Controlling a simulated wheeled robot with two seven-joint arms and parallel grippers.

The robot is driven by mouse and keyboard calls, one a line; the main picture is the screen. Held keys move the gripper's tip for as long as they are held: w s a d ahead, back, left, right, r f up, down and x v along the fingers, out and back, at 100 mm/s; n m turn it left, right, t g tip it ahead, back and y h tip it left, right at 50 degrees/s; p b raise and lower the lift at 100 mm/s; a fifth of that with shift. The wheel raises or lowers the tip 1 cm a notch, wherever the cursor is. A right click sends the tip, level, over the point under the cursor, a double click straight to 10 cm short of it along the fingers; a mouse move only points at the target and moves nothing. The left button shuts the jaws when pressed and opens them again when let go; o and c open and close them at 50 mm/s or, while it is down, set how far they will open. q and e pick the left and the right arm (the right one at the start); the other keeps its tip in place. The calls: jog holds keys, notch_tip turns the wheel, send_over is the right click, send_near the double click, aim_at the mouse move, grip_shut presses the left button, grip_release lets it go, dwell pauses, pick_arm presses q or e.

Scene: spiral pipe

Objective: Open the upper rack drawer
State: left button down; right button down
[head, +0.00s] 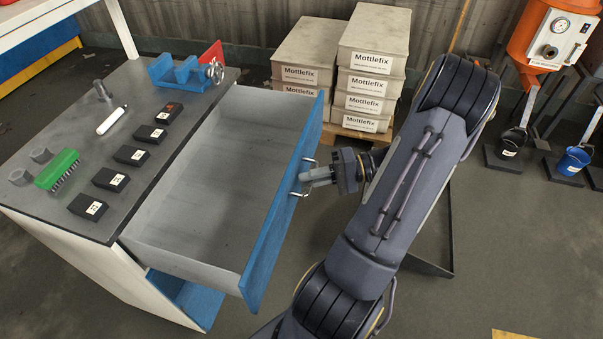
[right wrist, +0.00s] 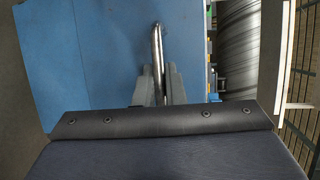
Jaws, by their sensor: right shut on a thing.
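The upper rack drawer (head: 205,170) is pulled far out of the rack. It is grey inside and looks empty, with a blue front panel (head: 284,205). My right gripper (head: 306,178) is shut on the metal bar handle (head: 308,163) on that blue front. In the right wrist view the handle (right wrist: 157,45) stands upright between the two fingers (right wrist: 160,85), against the blue panel (right wrist: 90,60). My left gripper is not in view.
Stacked Mottlefix boxes (head: 372,60) stand behind the drawer. An orange machine (head: 540,40) is at the far right.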

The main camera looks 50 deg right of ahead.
jog(key=c, duration=1.5)
grip_release()
jog(key=shift+d, duration=0.1)
jog(key=v, duration=0.7)
jog(key=shift+s+d+r, duration=0.15)
jog(key=shift+s+d, duration=0.1)
